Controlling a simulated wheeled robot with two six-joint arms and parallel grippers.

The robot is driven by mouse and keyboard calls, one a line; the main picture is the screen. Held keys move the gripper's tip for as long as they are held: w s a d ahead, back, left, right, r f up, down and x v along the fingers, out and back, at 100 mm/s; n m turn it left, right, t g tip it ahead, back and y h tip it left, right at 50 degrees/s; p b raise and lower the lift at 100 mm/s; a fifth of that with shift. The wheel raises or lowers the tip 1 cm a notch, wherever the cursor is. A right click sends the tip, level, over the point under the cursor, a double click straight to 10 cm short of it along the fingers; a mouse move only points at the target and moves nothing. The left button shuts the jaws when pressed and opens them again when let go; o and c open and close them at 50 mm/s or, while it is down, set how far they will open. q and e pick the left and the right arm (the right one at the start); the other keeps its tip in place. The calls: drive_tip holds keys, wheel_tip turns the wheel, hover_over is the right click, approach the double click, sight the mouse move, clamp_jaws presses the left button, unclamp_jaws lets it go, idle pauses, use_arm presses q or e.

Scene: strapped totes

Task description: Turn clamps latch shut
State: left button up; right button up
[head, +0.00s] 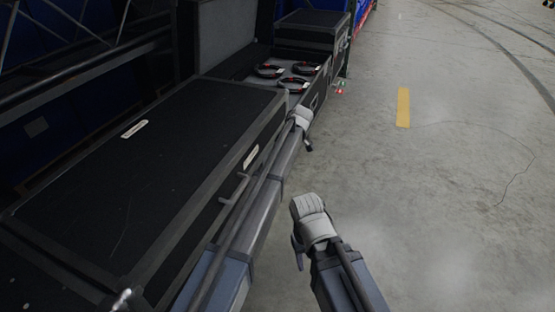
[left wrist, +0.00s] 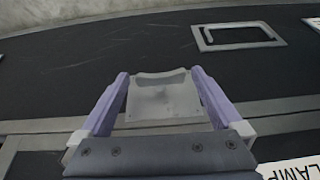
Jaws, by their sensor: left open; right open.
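A black case with a closed lid (head: 170,150) fills the left of the head view; the side I see in the left wrist view carries a white label (left wrist: 292,168), cut off, reading "LAMP". A silver latch plate (left wrist: 163,100) lies across the pale seam there, between the fingers of my open left gripper (left wrist: 160,76). I cannot tell whether the fingers touch it or whether it is fully shut. In the head view my arm hides the latch. My right gripper (head: 298,250) is open and empty, over the floor.
An open case (head: 318,92) with several dark rings (head: 296,84) stands behind the closed one. A recessed handle frame (left wrist: 240,36) sits beyond the latch. The concrete floor (head: 450,200) at right is clear, with a yellow stripe (head: 403,108).

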use_arm(q)
drive_tip(key=shift+r, duration=0.1)
drive_tip(key=p+v, duration=0.7)
drive_tip(key=shift+d+r, duration=0.2)
drive_tip(key=shift+r, duration=0.05)
drive_tip(key=shift+s, duration=0.1)
